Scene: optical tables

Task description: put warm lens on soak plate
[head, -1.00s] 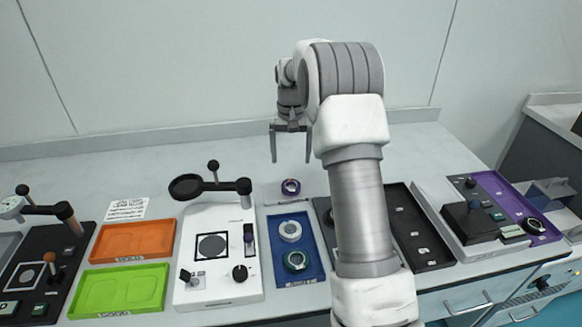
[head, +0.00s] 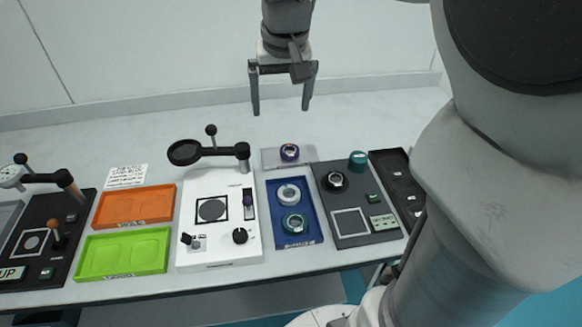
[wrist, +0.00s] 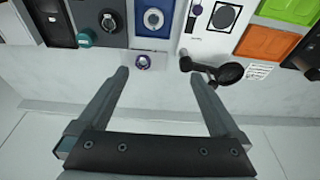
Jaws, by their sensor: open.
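My gripper (head: 281,110) is open and empty, its fingers pointing down above the back of the table. In the wrist view the open fingertips (wrist: 158,76) are a little short of a purple-ringed lens (wrist: 143,61). That lens (head: 289,152) sits on a small pale holder behind the blue tray (head: 308,238). A white-ringed lens (head: 288,194) and a teal-ringed lens (head: 293,224) lie in the blue tray. I cannot read which is the warm lens. Square plates show on the white device (head: 212,210) and on the dark panel (head: 349,222); I cannot tell which is the soak plate.
A black arm with a round holder (head: 185,152) stands over the white device's back edge. Orange (head: 135,206) and green (head: 122,255) trays lie left. The bare table behind is clear.

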